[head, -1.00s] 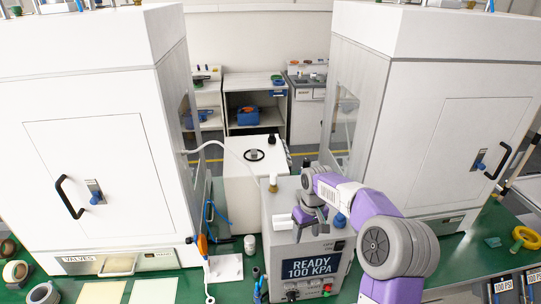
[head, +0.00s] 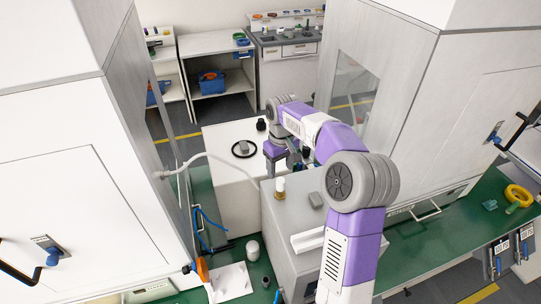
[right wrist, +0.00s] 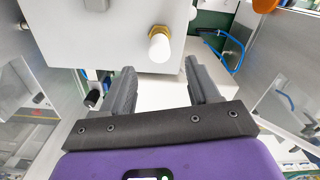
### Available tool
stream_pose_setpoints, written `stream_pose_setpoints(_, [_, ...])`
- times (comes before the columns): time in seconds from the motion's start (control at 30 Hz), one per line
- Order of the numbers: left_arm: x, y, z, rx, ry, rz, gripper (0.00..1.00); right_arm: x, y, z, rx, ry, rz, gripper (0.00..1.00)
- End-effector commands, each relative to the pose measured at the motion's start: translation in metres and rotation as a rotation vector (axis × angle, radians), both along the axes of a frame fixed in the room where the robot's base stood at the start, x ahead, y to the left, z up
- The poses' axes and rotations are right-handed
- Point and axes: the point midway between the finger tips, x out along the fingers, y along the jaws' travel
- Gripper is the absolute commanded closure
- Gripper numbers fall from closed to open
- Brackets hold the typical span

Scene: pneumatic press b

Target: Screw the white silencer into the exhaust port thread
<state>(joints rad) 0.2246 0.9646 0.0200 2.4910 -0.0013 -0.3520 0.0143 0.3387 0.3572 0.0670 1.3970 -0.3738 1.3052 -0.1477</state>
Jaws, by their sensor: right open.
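The white silencer (head: 281,183) stands upright at the brass-coloured fitting on top of the grey box (head: 290,215). In the right wrist view its white end (right wrist: 159,46) shows in front of the brass hex fitting (right wrist: 158,31). The port thread is hidden, and I cannot tell how far in the silencer sits. My right gripper (head: 276,155) reaches over the grey box to its far side. In the right wrist view the gripper (right wrist: 161,78) is open and empty, its fingers apart from the silencer. My left gripper is out of view.
A grey block lies on the grey box beside the silencer. A white box (head: 224,180) with a black ring (head: 243,150) stands behind. Tall white cabinets flank the gap. A white bottle (head: 252,250) stands on the green table (head: 404,262), and a pale hose crosses at left.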

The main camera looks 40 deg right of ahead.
Motion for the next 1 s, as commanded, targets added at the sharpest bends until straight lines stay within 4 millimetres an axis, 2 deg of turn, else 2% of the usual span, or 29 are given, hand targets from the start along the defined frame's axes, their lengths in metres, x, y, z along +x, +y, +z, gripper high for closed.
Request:
stream_pose_setpoints(0.2, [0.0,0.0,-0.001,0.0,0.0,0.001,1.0,-0.001,0.0,-0.034,0.002,0.006,0.001,0.39])
stream_pose_setpoints(0.4, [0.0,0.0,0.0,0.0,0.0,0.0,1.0,-0.001,0.0,-0.059,0.002,0.004,0.0,0.39])
stream_pose_setpoints(0.57, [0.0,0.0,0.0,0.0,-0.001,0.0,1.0,0.0,0.001,-0.069,0.001,0.002,0.001,0.39])
stream_pose_setpoints(0.83, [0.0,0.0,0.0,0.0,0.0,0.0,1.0,0.0,0.001,-0.07,0.001,0.002,0.001,0.39])
stream_pose_setpoints(1.0, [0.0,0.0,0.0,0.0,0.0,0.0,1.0,0.0,0.0,-0.07,0.001,0.002,0.001,0.65])
